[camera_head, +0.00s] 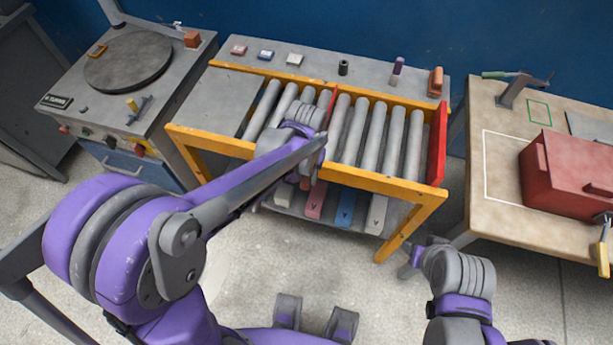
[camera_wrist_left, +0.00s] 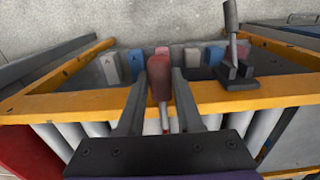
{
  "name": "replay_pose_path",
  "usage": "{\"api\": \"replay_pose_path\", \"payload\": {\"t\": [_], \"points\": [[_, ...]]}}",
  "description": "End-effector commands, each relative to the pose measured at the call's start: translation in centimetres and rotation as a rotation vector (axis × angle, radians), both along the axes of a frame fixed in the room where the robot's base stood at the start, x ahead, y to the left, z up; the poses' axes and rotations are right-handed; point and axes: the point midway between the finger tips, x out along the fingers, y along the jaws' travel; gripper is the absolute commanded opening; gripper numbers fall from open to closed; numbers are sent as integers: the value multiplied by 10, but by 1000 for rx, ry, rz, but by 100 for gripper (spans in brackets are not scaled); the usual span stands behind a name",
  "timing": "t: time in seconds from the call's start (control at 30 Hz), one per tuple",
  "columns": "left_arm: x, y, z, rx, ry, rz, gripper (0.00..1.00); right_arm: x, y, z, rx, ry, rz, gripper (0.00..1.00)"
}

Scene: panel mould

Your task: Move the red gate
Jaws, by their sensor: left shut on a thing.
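The red gate (camera_head: 331,103) is a thin red plate standing between the rollers of the yellow-framed roller table. My left arm hides its front part in the head view. In the left wrist view my left gripper (camera_wrist_left: 158,88) is shut on a red handle (camera_wrist_left: 158,76) at the table's front rail, with a finger on each side. A thin red strip (camera_wrist_left: 165,120) shows below the handle, towards the rollers. My right gripper (camera_head: 410,262) is low in front of the table's right leg, and its jaws are too unclear to read.
A fixed-looking red end plate (camera_head: 438,145) closes the table's right end. In the wrist view a grey lever (camera_wrist_left: 231,20) stands near the front rail (camera_wrist_left: 80,103). Coloured blocks (camera_head: 346,208) lie on the lower shelf. A red box (camera_head: 565,170) stands on the right bench.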

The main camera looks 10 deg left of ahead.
Motion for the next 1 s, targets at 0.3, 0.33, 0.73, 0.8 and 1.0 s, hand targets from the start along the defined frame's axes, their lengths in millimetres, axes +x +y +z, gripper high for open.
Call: {"api": "replay_pose_path", "payload": {"t": [0.3, 0.33, 0.73, 0.8, 1.0], "points": [[1, 0, 0, 1, -4, 0, 65, 0, 0, -1, 0, 0, 0, 50], [1, 0, 0, 1, -3, 0, 65, 0, 0, -1, 0, 0, 0, 50], [1, 0, 15, 1, -3, 0, 65, 0, 0, 2, 0, -1, 0, 50], [1, 0, 28, 1, -3, 0, 65, 1, 0, 3, 0, -2, 0, 50], [1, 0, 70, 1, -3, 0, 65, 2, 0, 8, 0, -4, 0, 50]]}}
